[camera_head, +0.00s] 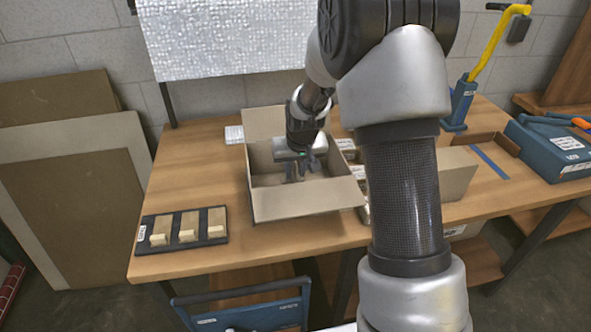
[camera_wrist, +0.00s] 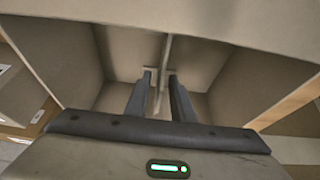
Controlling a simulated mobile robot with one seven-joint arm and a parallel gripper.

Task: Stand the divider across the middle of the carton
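The open carton (camera_head: 318,199) stands on the wooden table with its flaps spread. My gripper (camera_head: 300,172) reaches down inside it, near the middle. In the wrist view, a thin cardboard divider (camera_wrist: 166,52) shows edge-on, upright inside the carton, with a space on each side of it. My gripper's two fingers (camera_wrist: 161,74) straddle this edge, one on each side. Narrow gaps seem to show between the fingers and the divider, so the gripper looks open around it. The divider's lower part is hidden, and I cannot make the divider out in the head view.
A black tray with several wooden blocks (camera_head: 188,228) lies left of the carton. Another cardboard box (camera_head: 452,172) stands to the right, partly behind my arm. A blue case (camera_head: 550,150) and a blue tool with a yellow handle (camera_head: 461,100) are farther right.

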